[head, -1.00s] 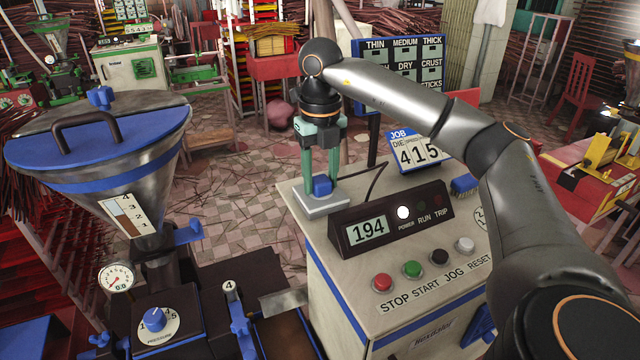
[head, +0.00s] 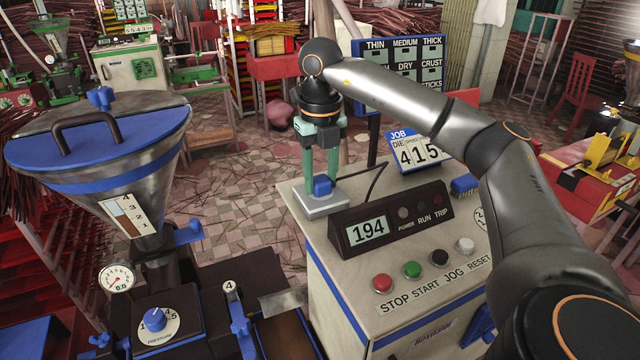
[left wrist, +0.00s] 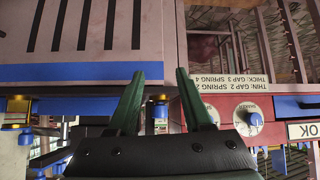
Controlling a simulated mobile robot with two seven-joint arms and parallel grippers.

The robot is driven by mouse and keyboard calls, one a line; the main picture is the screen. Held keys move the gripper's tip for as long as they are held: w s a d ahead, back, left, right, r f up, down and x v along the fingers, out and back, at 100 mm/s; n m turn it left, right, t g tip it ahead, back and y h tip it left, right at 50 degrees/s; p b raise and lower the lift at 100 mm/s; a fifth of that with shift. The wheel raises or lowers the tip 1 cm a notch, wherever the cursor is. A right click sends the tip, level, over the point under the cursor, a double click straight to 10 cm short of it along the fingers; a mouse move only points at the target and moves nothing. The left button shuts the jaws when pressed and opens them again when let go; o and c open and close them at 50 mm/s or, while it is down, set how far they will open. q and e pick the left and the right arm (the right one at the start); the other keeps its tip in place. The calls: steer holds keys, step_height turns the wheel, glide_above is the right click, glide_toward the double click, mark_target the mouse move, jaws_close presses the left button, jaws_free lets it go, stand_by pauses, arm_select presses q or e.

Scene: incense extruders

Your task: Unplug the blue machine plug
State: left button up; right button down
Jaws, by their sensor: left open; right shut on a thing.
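The blue plug (head: 322,187) is upright at the pale socket plate (head: 318,205) on the left corner of the machine's cabinet top. My right gripper (head: 321,181) points straight down, its green fingers shut on the plug. A dark cord (head: 374,183) curves behind the display box (head: 392,222), which reads 194; its POWER lamp (head: 404,213) is dark. I cannot tell whether a gap lies between plug and socket. My left gripper (left wrist: 160,75) is open and empty in the left wrist view, and does not show in the head view.
A blue-lidded hopper (head: 100,135) stands at left. The left wrist view shows a blue-striped panel (left wrist: 85,74) and a red panel with knobs (left wrist: 232,105).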

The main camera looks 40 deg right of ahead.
mark_target(320, 179)
steer(key=shift+r+p, duration=1.9)
steer(key=shift+r, duration=0.2)
steer(key=shift+r+p, duration=0.35)
steer(key=shift+r, duration=0.55)
